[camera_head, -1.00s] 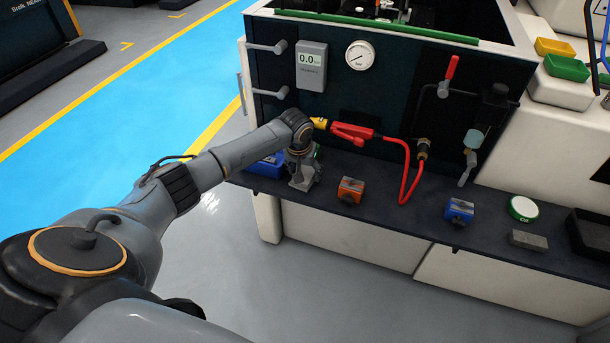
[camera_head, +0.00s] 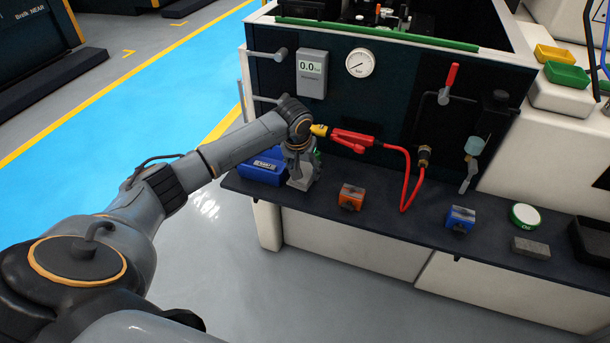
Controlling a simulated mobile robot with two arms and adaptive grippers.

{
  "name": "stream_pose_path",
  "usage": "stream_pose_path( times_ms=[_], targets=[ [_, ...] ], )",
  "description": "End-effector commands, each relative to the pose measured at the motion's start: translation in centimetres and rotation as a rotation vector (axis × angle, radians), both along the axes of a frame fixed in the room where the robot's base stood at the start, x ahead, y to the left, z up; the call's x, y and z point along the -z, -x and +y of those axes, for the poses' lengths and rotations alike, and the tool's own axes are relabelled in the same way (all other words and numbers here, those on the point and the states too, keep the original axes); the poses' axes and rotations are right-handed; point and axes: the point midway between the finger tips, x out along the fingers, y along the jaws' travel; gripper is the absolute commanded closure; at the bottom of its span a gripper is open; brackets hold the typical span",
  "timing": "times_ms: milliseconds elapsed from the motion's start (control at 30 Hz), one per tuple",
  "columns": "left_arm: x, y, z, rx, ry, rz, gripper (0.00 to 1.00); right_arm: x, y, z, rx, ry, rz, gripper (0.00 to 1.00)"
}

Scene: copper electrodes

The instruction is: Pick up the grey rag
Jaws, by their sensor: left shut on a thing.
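My left gripper (camera_head: 301,182) points down over the left end of the dark bench shelf. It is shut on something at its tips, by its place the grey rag. The rag is mostly hidden by the fingers and I cannot make out its outline against the grey gripper. A blue box (camera_head: 262,167) with a label stands just left of the gripper. My right gripper is out of view.
The dark shelf (camera_head: 400,226) also carries an orange block (camera_head: 351,197), a blue block (camera_head: 460,219), a round green-and-white tin (camera_head: 525,216), a grey block (camera_head: 531,248) and a black tray (camera_head: 592,240). A red hose (camera_head: 408,180) hangs close right of my left wrist.

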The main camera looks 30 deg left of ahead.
Motion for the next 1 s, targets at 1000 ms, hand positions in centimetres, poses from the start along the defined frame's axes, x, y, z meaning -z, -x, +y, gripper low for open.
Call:
stream_pose_path(
  times_ms=[1000],
  targets=[
    [-8.2,11.9,-3.6,-0.001,0.000,-0.002,0.70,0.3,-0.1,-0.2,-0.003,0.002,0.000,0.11]
  ],
)
